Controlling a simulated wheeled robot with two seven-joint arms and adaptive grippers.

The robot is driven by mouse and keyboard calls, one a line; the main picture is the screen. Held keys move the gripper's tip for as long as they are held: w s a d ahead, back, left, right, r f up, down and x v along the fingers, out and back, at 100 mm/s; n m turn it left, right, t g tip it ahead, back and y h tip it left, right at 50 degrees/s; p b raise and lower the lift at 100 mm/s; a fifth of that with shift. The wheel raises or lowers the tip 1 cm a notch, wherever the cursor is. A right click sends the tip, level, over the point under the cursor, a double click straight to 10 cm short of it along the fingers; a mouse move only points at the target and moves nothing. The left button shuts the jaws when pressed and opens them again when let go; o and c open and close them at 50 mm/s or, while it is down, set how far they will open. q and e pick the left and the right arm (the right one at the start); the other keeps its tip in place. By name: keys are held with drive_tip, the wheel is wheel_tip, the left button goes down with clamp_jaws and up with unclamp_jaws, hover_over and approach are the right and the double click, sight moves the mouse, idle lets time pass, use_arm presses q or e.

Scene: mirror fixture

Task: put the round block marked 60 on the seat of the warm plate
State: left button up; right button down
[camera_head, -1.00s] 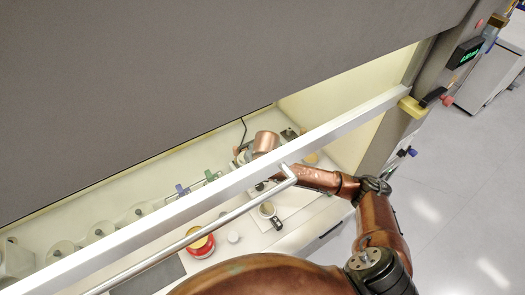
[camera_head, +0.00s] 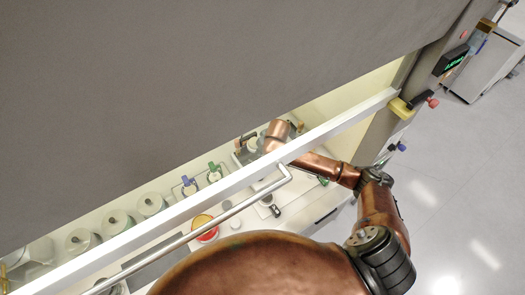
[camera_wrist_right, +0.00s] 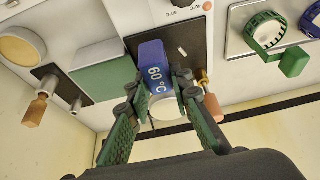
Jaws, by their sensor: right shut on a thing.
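The blue block marked 60 °C (camera_wrist_right: 154,68) is between the green fingers of my right gripper (camera_wrist_right: 158,84) in the right wrist view. The gripper is shut on it. The block is over or beside a dark panel (camera_wrist_right: 192,38) on a white-cased device, which looks like the warm plate. I cannot tell whether the block touches it. The seat is not clearly visible. In the head view my copper right arm reaches under the sash bar, and its fingers are not clear there. My left gripper is not in view.
The sash bar (camera_head: 225,183) and its handle (camera_head: 240,207) cross in front of my arm. The right wrist view shows a green pad (camera_wrist_right: 103,76), a round yellowish dish (camera_wrist_right: 20,46) and a green ring tool (camera_wrist_right: 265,33).

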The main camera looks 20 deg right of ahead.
drive_tip(key=shift+r, duration=0.1)
drive_tip(key=shift+r+p, duration=0.1)
drive_tip(key=shift+p, duration=0.45)
drive_tip(key=shift+f, duration=0.25)
drive_tip(key=shift+f+b, duration=1)
drive_tip(key=shift+f, duration=1.65)
drive_tip(key=shift+p, duration=1.5)
drive_tip(key=shift+f, duration=0.75)
drive_tip(key=c, duration=1.7)
unclamp_jaws()
drive_tip(key=shift+c, duration=0.2)
drive_tip(key=shift+o, duration=0.4)
